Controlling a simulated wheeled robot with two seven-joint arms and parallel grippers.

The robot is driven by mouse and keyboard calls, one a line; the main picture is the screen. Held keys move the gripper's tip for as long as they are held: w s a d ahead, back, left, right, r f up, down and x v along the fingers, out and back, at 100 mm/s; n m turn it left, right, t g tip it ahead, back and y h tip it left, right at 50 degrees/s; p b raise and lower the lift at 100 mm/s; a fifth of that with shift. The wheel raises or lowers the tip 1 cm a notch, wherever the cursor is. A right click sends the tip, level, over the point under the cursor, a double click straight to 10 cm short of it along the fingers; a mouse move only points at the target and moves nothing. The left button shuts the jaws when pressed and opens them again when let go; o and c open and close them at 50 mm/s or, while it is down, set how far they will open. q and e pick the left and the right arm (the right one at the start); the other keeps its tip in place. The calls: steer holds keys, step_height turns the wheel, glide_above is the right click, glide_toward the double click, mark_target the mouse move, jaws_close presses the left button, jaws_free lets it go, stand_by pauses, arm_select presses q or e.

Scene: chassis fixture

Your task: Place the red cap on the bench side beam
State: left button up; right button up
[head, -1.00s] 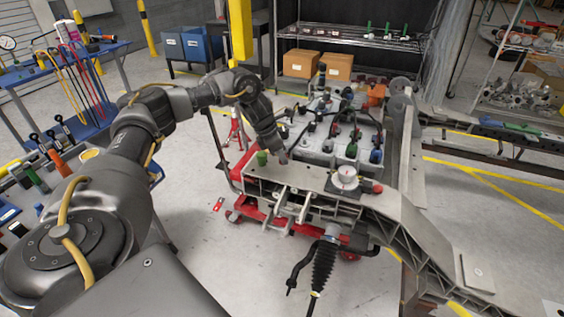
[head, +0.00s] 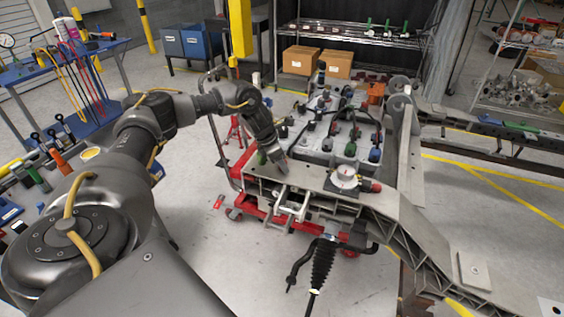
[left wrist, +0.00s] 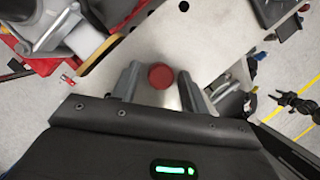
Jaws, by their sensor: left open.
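The red cap (left wrist: 161,76) is a small round disc seen from above in the left wrist view. It lies between the two fingers of my left gripper (left wrist: 160,88), apparently on the pale metal beam (left wrist: 165,35). A clear gap shows on its right side; contact on the left I cannot tell. In the head view my left gripper (head: 281,166) points down at the left end of the beam (head: 315,180), open, and hides the cap there. My right gripper is not in view.
A green cylinder (head: 261,158) stands beside my left gripper. A dial gauge (head: 344,176) and a red knob (head: 375,187) are farther right on the beam. A grey block with coloured connectors (head: 335,140) stands behind. A tool table (head: 65,60) is at the left.

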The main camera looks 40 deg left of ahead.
arm_select(q)
steer(key=shift+s+a+r, duration=0.1)
steer(key=shift+r, duration=0.45)
steer(key=b+v, duration=0.2)
steer(key=v, duration=0.9)
steer(key=shift+s, duration=0.1)
